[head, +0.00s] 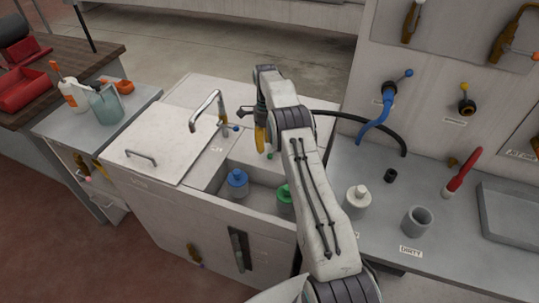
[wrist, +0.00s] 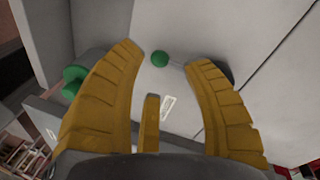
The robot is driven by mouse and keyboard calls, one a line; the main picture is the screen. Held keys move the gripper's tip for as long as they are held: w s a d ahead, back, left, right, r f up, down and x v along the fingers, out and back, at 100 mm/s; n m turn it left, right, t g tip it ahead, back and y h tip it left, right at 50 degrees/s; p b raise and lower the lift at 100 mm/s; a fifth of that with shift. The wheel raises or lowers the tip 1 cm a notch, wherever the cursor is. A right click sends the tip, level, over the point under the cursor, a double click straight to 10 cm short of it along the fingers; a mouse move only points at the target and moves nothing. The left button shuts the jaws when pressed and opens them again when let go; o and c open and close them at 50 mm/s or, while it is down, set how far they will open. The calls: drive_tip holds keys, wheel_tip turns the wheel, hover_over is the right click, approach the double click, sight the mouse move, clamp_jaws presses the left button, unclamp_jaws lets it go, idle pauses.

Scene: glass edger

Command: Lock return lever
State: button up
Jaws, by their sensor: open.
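A small lever with a green ball knob (wrist: 160,58) shows in the wrist view, between my fingertips in the picture. Its pale stem runs right, behind my right finger. A label (wrist: 167,107) lies below it, too small to read, so I cannot confirm that this is the return lever. My gripper (wrist: 165,60) is open, its yellow fingers spread and nothing between them; contact with the knob cannot be told. In the head view my gripper (head: 260,137) hangs over the right part of the white cabinet, with a green knob (head: 269,156) just below it.
A blue-capped bottle (head: 237,184) and a green-capped bottle (head: 285,196) stand in the cabinet's recess. A black hose (head: 365,121) arches to the right. A green round part (wrist: 73,80) is left of my fingers.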

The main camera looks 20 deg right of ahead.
sight(270, 154)
drive_tip(key=shift+s+a+f+p, duration=0.1)
drive_tip(key=shift+s+f+p, duration=0.1)
drive_tip(key=shift+f, duration=0.85)
drive_tip(key=shift+s+f+p, duration=0.1)
drive_tip(key=shift+s+f, duration=0.1)
drive_tip(key=shift+f, duration=0.8)
drive_tip(key=shift+c, duration=0.3)
clamp_jaws()
